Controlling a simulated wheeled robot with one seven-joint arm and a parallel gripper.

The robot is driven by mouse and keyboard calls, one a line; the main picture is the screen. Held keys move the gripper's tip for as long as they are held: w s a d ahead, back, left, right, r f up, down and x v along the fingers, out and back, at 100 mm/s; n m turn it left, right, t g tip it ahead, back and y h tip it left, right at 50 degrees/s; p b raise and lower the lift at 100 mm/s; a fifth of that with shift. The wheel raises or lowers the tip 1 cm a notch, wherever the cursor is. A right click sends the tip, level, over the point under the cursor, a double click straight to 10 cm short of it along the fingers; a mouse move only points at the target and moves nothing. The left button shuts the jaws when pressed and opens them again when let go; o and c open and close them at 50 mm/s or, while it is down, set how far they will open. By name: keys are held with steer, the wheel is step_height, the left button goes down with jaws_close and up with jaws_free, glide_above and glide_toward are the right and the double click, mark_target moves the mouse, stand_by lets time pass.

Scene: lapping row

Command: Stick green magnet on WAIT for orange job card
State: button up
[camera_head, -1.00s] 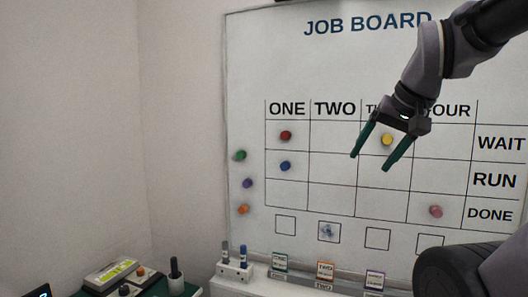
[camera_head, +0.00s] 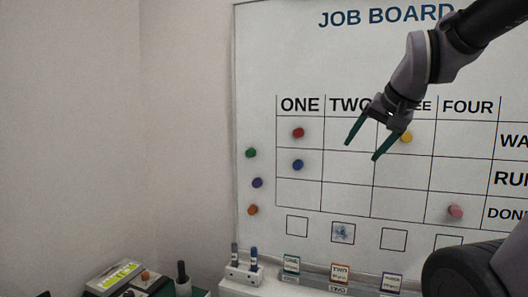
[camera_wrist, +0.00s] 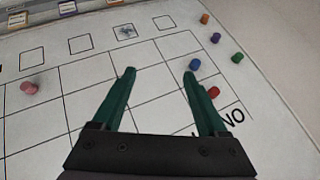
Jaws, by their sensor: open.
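The green magnet (camera_head: 251,153) sticks on the board's left margin, above a purple and an orange magnet; it also shows at upper right in the wrist view (camera_wrist: 238,57). The orange-banded job card (camera_head: 340,273), marked TWO, stands on the ledge below the board. The WAIT row (camera_head: 513,140) is the grid's top row, and its cell under TWO (camera_head: 336,125) holds no magnet. My gripper (camera_head: 362,151) is open and empty, in front of the TWO and THREE columns. In the wrist view its fingers (camera_wrist: 159,72) are spread over the grid with nothing between them.
Red (camera_head: 298,133) and blue (camera_head: 297,165) magnets sit under ONE, yellow (camera_head: 406,138) under THREE, pink (camera_head: 455,211) under FOUR. A marker holder (camera_head: 243,274) and green (camera_head: 291,264) and purple (camera_head: 391,282) cards stand along the ledge. The wall left of the board is clear.

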steer(key=w+a+f+m+t+y, duration=0.1)
steer(key=w+a+m, duration=0.1)
steer(key=w+a, duration=0.35)
steer(key=w+a+f+m+t, duration=0.1)
steer(key=w+a+t, duration=0.15)
steer(key=w, duration=0.55)
steer(key=m+t+y, duration=0.2)
steer(key=m+y, duration=0.1)
glide_toward(251, 153)
steer(key=x, duration=0.9)
steer(key=shift+w, duration=0.2)
jaws_close()
steer(key=shift+s, duration=0.15)
steer(key=shift+s+a+t, duration=0.15)
steer(key=shift+s+a, duration=0.1)
steer(key=shift+s, duration=0.35)
steer(key=shift+s+a+t, duration=0.1)
steer(key=shift+s+a, duration=0.15)
steer(key=shift+s, duration=0.35)
steer(key=shift+s, duration=0.15)
